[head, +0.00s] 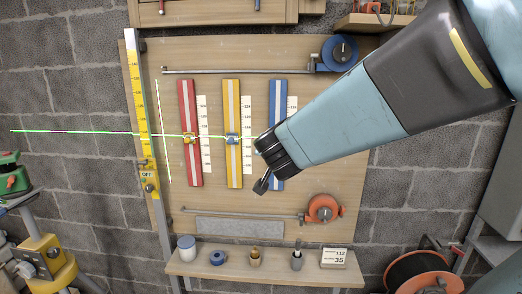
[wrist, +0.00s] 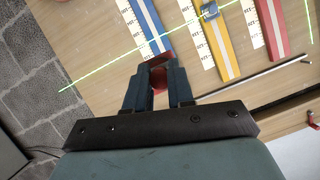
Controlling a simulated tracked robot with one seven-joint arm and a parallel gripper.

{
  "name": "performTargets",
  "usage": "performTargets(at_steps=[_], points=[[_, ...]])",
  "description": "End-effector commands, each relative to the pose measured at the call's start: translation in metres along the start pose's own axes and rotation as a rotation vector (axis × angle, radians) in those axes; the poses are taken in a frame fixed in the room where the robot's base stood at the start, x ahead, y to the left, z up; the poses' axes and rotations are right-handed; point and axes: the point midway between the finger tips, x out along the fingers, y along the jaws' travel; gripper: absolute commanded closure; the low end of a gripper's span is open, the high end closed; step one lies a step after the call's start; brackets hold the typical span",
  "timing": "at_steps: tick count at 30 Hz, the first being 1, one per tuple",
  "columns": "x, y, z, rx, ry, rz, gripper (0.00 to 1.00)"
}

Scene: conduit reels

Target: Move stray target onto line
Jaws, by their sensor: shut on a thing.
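The blue rail (head: 277,98) stands upright on the board, partly hidden in the head view by my gripper (head: 272,155). In the wrist view my gripper (wrist: 157,78) is shut on a red target (wrist: 158,76) at the blue rail (wrist: 150,25). A thin green line (head: 90,132) crosses the board; in the wrist view the green line (wrist: 110,63) crosses the blue rail just beyond the fingertips, and the red target appears a little short of it. The red rail's yellow target (head: 190,138) and the yellow rail's blue target (head: 232,139) sit on the line.
White scales stand beside the rails. A yellow measuring staff (head: 136,85) stands left. A blue reel (head: 340,52) with a rod is above, an orange reel (head: 323,209) below. A shelf (head: 260,272) with small items runs underneath.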

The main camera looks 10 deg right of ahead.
Motion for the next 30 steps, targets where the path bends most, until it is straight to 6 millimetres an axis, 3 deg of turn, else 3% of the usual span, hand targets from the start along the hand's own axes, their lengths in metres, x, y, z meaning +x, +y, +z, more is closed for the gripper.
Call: performTargets(at_steps=[23, 30], points=[[-0.007, 0.0017, 0.0025, 0.003, 0.002, 0.008, 1.0], [0.0026, 0.0027, 0.0033, 0.005, 0.002, 0.017, 1.0]])
